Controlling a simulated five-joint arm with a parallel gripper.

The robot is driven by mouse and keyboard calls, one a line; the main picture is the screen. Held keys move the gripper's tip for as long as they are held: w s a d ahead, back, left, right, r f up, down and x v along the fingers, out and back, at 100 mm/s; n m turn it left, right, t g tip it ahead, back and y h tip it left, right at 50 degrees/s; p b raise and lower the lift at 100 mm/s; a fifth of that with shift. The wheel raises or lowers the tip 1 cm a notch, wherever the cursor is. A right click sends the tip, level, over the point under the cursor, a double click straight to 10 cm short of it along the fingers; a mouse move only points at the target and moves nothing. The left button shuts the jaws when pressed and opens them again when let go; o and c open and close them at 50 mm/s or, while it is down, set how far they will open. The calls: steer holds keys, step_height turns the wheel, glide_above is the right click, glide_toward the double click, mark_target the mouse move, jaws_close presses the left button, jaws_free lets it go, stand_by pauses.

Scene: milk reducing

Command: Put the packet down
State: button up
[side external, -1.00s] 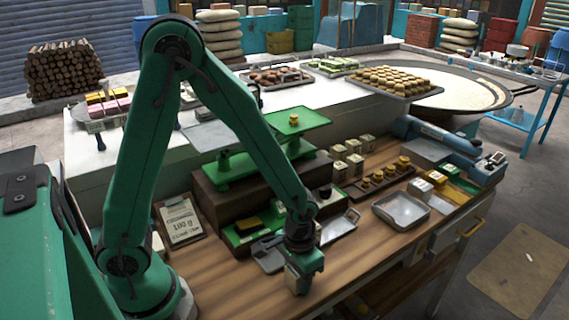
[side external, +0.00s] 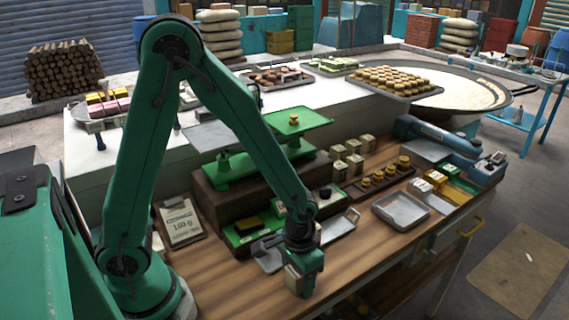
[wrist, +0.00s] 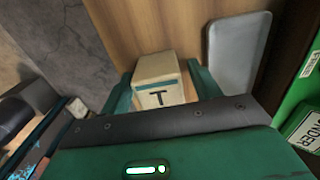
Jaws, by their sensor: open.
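The packet is a small cream box with a dark T on its face. In the wrist view the packet (wrist: 158,82) sits between the two green fingers of my gripper (wrist: 161,88). The jaws are open around it, close on either side. In the side external view the packet (side external: 293,279) shows at my gripper (side external: 301,284), low over the front of the wooden bench (side external: 235,288). I cannot tell for certain whether its underside touches the wood.
A metal scoop-like pan (side external: 268,254) lies just behind my gripper, and a metal tray (side external: 400,208) lies to the right. Several similar packets (side external: 353,152) stand farther back. A green scale (side external: 245,232) is behind left. Bare wood surrounds the gripper in front.

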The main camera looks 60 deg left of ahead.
steer(key=shift+r, duration=5.95)
steer(key=shift+a+r, duration=0.1)
steer(key=s+a+r+t, duration=0.5)
steer(key=s+a+r, duration=0.2)
steer(key=r, duration=0.4)
steer(key=shift+s+a+r+t, duration=0.3)
steer(key=shift+a+r, duration=0.1)
steer(key=shift+a, duration=0.5)
